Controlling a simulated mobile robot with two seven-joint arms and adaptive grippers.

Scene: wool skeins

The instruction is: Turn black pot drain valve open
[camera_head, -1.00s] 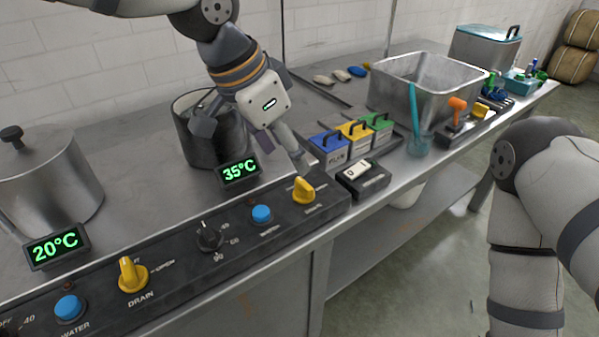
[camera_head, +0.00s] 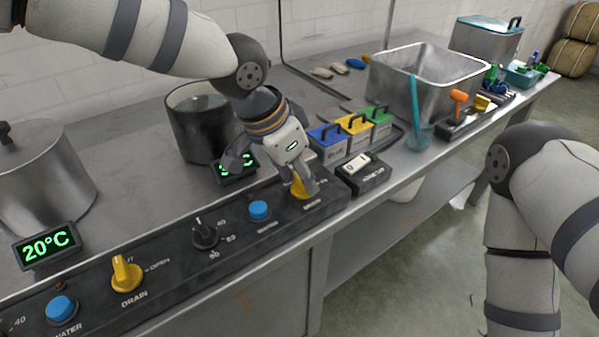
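The black pot (camera_head: 195,127) stands on the steel counter, its display partly hidden by my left gripper. Its yellow drain valve knob (camera_head: 299,189) is at the right end of the dark control panel, partly covered by a finger. My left gripper (camera_head: 270,178) is over this end of the panel, its fingers apart. One finger is at the yellow knob, and the other is off to the left by the display. Whether the finger touches the knob is hard to tell. My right gripper is out of view; only its arm shows at the right.
A second yellow drain knob (camera_head: 126,274) and blue water buttons (camera_head: 259,210) sit along the panel. A silver pot (camera_head: 40,185) stands at left. Coloured boxes (camera_head: 354,127), a small black device (camera_head: 362,174) and a steel basin (camera_head: 440,85) lie to the right.

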